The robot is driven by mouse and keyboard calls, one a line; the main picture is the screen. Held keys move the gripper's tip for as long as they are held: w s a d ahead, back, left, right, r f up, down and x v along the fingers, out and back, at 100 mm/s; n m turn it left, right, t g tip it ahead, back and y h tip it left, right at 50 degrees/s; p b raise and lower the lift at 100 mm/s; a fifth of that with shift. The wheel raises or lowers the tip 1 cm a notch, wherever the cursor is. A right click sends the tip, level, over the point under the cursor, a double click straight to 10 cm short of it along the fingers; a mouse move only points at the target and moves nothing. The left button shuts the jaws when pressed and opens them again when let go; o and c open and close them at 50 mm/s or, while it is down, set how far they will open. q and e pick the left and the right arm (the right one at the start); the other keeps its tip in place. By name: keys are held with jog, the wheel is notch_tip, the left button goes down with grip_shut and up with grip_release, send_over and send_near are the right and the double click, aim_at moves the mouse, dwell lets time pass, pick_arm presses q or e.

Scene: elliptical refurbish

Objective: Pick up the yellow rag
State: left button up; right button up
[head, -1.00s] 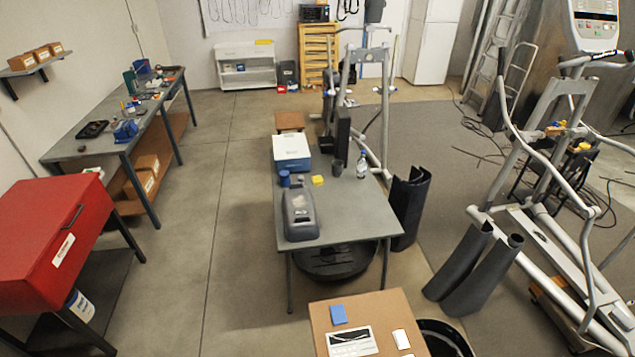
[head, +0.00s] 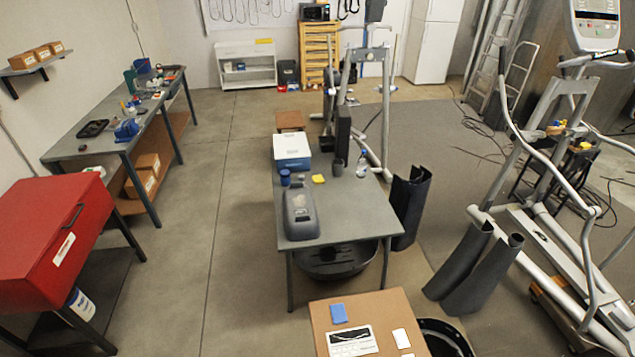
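Neither of my grippers shows in the head view.
A white and blue box (head: 292,152) sits at the table's far left. A cardboard box (head: 370,308) stands in front of the table. An elliptical machine (head: 545,210) fills the right. Dark curved covers (head: 410,205) stand beside the table. The left floor (head: 225,220) is clear.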

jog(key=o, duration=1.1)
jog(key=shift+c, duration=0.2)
